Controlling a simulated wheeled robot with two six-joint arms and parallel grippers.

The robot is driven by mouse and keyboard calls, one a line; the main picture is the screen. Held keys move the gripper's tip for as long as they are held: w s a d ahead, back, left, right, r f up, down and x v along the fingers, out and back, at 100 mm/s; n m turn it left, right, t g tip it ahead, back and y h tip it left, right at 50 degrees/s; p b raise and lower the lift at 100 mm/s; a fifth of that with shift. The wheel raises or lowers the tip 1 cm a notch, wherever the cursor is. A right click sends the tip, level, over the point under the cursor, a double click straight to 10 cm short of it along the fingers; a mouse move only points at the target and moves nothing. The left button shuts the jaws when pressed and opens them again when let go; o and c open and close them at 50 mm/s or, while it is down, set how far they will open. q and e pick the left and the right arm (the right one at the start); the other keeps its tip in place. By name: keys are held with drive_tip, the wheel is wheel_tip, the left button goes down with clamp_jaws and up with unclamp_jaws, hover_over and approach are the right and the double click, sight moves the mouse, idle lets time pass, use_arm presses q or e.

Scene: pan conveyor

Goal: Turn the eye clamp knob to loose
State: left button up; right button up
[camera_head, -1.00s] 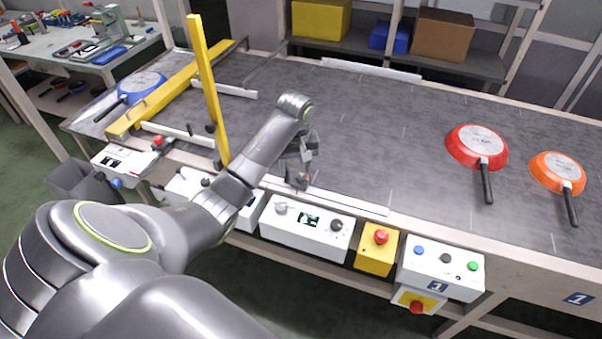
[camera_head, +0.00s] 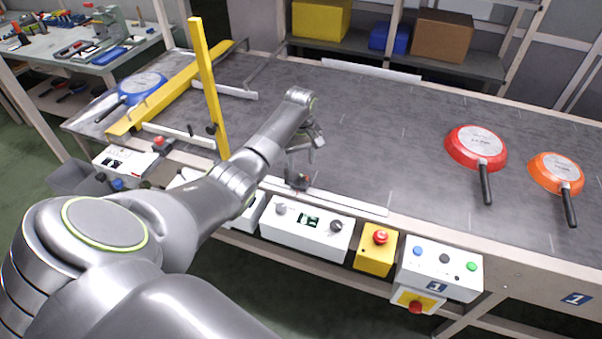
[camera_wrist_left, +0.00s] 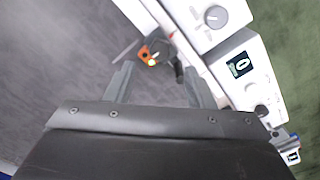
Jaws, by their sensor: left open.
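A small photo eye with an orange front (camera_wrist_left: 146,55) stands on a dark bracket at the conveyor's near edge. It also shows as a small dark unit in the head view (camera_head: 299,182). In the left wrist view a dark knob-like part (camera_wrist_left: 178,68) sits beside it, probably the clamp knob; its setting is too small to read. My left gripper (camera_head: 298,160) is just above and behind the eye in the head view. In the left wrist view its fingers (camera_wrist_left: 157,82) are apart and empty, with the eye beyond the gap. My right gripper is not in view.
A white control box (camera_head: 305,234) with a display and two knobs hangs below the eye. A yellow emergency-stop box (camera_head: 376,250) is to its right. A yellow post (camera_head: 208,85) stands left of my arm. Red (camera_head: 476,148) and orange (camera_head: 557,172) pans lie far right.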

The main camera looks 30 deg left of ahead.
sight(301, 178)
use_arm(q)
wheel_tip(301, 178, down, 7)
drive_tip(key=shift+r, duration=0.15)
drive_tip(key=shift+c, duration=0.3)
drive_tip(key=c, duration=0.9)
